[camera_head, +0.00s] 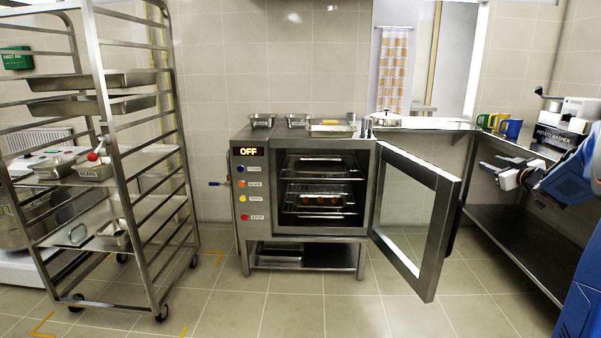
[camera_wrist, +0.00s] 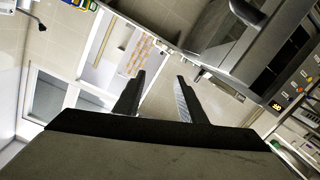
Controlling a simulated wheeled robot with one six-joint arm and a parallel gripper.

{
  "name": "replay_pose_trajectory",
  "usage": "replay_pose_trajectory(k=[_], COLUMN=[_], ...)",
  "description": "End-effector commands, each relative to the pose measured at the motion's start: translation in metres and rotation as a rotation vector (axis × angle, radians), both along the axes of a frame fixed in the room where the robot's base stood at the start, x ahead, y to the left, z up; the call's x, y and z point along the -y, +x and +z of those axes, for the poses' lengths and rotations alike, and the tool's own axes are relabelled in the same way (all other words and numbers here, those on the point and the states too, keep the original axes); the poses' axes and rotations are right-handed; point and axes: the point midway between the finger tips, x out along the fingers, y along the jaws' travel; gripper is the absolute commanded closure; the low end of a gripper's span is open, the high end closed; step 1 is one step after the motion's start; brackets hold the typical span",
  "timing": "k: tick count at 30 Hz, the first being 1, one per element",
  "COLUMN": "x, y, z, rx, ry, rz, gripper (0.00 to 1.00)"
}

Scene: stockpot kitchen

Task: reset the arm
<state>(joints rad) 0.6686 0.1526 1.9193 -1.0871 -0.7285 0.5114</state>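My gripper (camera_head: 489,169) is at the right side of the head view, raised in front of the steel counter and pointing left. In the wrist view its two dark fingers (camera_wrist: 160,95) stand apart with nothing between them, so it is open and empty. My blue arm reaches in from the right edge of the head view. The wrist view is tilted, with the window, tiled wall and oven beyond the fingers.
The oven (camera_head: 302,138) reads OFF. Its door (camera_head: 432,240) hangs open to the right, left of my gripper. A rack (camera_head: 150,170) with trays stands at left. Mugs (camera_head: 500,124) and a potato washer (camera_head: 560,135) are on the right counter. The middle floor is clear.

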Motion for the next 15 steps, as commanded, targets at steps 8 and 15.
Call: replay_pose_trajectory(k=[8, 15], x=[-0.063, -0.116], y=[-0.042, -0.102], z=[0.024, 0.016], rx=[-0.07, -0.181], ry=[0.019, 0.071], rz=[-0.181, -0.303], gripper=[0.63, 0.63])
